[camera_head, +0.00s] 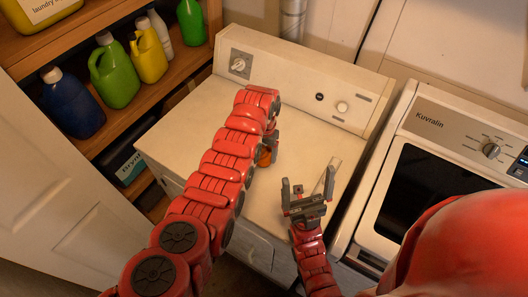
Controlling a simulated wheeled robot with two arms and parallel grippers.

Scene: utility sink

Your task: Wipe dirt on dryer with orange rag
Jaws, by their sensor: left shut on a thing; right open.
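The white dryer (185,133) stands in the middle of the head view, with a knob panel along its back. My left gripper (270,148) is over the dryer top, mostly hidden behind its own arm. It is shut on the orange rag (264,158), of which only a small orange part shows below the wrist. I cannot tell whether the rag touches the dryer top. My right gripper (305,190) is open and empty, fingers pointing up, over the front right part of the dryer. I cannot make out the dirt clearly.
A Kuvralin washer (432,124) stands close on the right, partly behind my red body. Wooden shelves (175,73) at the left hold several bottles, including green (115,75) and blue (70,105) ones. A white door (50,170) is at the left. A pale flat strip (331,176) lies on the dryer's right side.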

